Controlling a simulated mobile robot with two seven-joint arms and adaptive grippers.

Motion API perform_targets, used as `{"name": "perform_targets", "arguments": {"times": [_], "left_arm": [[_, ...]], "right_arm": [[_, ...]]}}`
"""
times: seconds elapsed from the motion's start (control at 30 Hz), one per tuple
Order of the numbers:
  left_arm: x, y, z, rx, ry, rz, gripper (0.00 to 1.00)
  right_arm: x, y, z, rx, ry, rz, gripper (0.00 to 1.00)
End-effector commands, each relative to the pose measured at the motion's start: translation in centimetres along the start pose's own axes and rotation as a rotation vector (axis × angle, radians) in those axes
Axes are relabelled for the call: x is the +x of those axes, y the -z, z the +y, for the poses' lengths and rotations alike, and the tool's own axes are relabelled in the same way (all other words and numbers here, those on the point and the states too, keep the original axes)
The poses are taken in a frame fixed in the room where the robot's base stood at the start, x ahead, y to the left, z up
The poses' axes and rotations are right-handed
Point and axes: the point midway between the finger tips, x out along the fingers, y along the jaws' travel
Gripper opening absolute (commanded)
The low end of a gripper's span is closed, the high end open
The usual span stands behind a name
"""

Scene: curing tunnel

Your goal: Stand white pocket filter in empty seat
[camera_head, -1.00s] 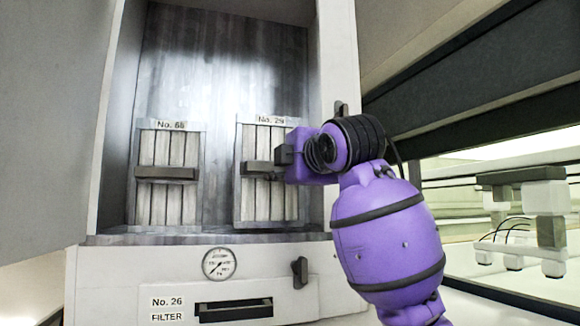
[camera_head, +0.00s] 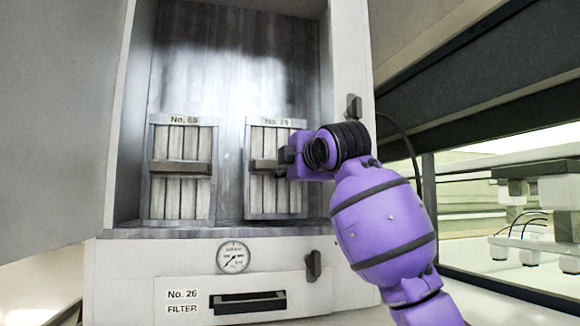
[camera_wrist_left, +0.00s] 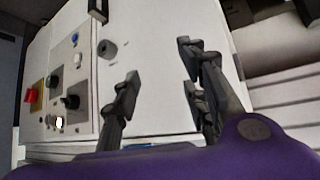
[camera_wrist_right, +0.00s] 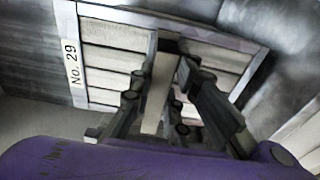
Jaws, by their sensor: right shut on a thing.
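The white pocket filter labelled No. 29 (camera_head: 261,192) is a grey-framed panel with pale upright pockets. It stands about upright in the right part of the open cabinet bay. Its lower edge is at or just above the bay floor; I cannot tell if it touches. My right gripper (camera_head: 281,162) is shut on its crossbar, and the right wrist view shows the fingers (camera_wrist_right: 165,75) around the bar on the filter's face (camera_wrist_right: 115,65). A similar filter, No. 68 (camera_head: 182,190), stands to the left. My left gripper (camera_wrist_left: 160,82) is open and empty before a white panel.
The grey bay wall (camera_head: 232,150) shows between the filters. Below are a gauge (camera_head: 233,257), a dark latch (camera_head: 313,265) and a drawer labelled No. 26 FILTER (camera_head: 247,302). An open door (camera_head: 45,120) is at left. Knobs (camera_wrist_left: 70,101) sit near my left gripper.

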Motion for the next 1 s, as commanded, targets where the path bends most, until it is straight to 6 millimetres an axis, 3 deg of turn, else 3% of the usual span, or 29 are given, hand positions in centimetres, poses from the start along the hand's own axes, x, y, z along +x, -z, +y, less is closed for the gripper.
{"name": "perform_targets", "arguments": {"times": [0.77,0.8,0.93,1.0], "left_arm": [[0.0,0.1,0.0,0.000,0.000,0.002,0.40],[0.0,0.1,0.0,0.000,0.000,0.002,0.40],[0.0,0.1,0.0,0.000,0.000,0.002,0.40],[0.0,0.1,0.0,0.000,0.000,0.002,0.40]], "right_arm": [[-0.1,0.0,-0.8,-0.002,-0.006,0.000,0.00],[-0.1,0.0,-0.8,-0.001,-0.007,0.000,0.19],[-0.1,0.0,-0.8,-0.001,-0.006,0.000,0.36],[-0.1,0.0,-0.9,-0.001,-0.004,0.000,0.38]]}}
